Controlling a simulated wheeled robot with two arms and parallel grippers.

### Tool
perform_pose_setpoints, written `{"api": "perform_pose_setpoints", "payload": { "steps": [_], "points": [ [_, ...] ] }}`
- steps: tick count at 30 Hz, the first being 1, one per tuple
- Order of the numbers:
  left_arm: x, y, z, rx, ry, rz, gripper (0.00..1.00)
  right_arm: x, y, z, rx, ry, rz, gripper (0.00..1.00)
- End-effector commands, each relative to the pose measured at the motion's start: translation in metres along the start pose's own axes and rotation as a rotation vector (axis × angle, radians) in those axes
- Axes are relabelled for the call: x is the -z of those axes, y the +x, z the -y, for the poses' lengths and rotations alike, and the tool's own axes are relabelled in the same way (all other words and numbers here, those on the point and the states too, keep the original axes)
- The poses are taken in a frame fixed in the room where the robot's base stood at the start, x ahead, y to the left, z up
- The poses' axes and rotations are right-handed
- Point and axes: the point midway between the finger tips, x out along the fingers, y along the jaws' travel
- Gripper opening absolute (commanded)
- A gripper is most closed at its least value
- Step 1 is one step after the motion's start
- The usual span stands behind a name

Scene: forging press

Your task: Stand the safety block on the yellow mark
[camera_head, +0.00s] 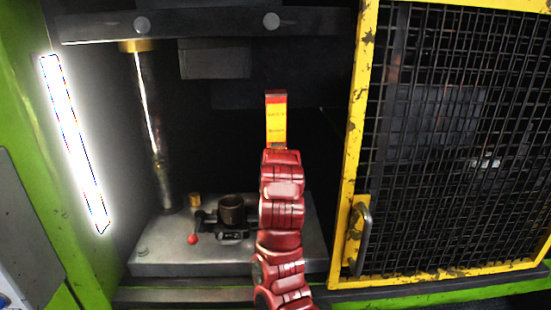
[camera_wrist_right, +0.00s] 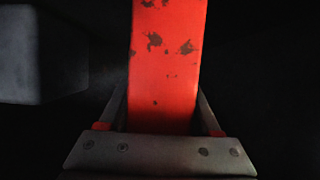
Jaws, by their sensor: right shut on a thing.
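The safety block (camera_head: 276,121) is a red upright bar with a yellow label, in the middle of the head view, above the end of my red right arm. In the right wrist view the block (camera_wrist_right: 168,65) is red with dark chips in its paint and stands up between the fingers of my right gripper (camera_wrist_right: 163,122), which is shut on it. In the head view the arm hides the gripper and the block's lower end. The yellow mark cannot be seen; my arm covers part of the press bed. My left gripper is not in view.
The grey press bed (camera_head: 160,246) carries a dark cylindrical die (camera_head: 231,209), a red-knobbed lever (camera_head: 192,238) and a small brass piece (camera_head: 194,199). A steel column (camera_head: 154,130) stands at left. A yellow-framed mesh guard (camera_head: 357,130) closes the right side. A grey block (camera_head: 214,64) hangs above.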

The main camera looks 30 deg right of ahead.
Motion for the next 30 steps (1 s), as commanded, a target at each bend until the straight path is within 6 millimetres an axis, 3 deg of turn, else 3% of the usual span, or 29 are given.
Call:
{"api": "perform_pose_setpoints", "payload": {
  "steps": [18, 19, 24, 30],
  "points": [
    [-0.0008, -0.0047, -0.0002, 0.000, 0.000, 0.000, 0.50, -0.0043, 0.0018, -0.0003, 0.000, 0.001, -0.006, 0.00],
    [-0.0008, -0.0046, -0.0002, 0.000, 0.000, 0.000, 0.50, -0.0042, 0.0018, -0.0003, 0.000, 0.001, -0.006, 0.67],
    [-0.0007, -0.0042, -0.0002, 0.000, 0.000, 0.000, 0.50, -0.0045, 0.0019, -0.0003, 0.000, 0.001, -0.004, 0.97],
    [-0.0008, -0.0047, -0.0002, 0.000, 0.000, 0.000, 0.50, -0.0063, 0.0027, -0.0003, -0.001, 0.000, -0.001, 1.00]
  ]
}}
